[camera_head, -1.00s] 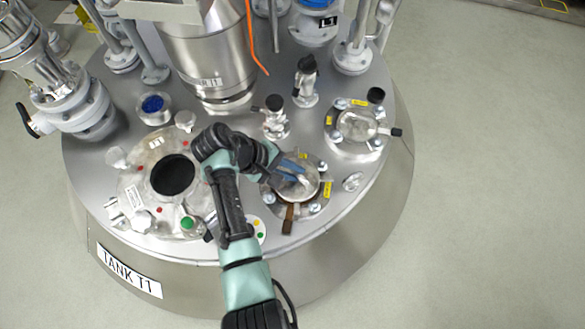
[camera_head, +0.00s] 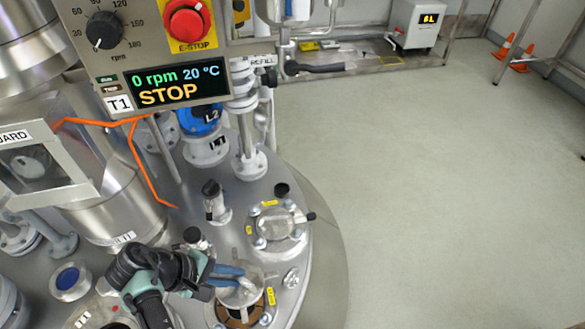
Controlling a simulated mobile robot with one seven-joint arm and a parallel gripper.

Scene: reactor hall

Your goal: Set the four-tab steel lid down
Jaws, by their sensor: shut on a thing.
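My gripper (camera_head: 236,279), with blue fingers, is shut on the steel lid (camera_head: 241,296) near the lower middle of the head view. The lid is a pale metal disc, partly covered by the fingers. It is over the far part of a port (camera_head: 236,318) on the tank top, where a brown ring shows at the near side. I cannot tell whether the lid touches the port.
Another bolted round cover (camera_head: 275,226) with a black-ended handle stands behind. A sampling fitting (camera_head: 214,202) and a blue-capped valve (camera_head: 200,122) rise from the tank top. The control panel (camera_head: 160,60) reads 0 rpm, 20 °C, STOP. Open floor (camera_head: 430,200) lies to the right.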

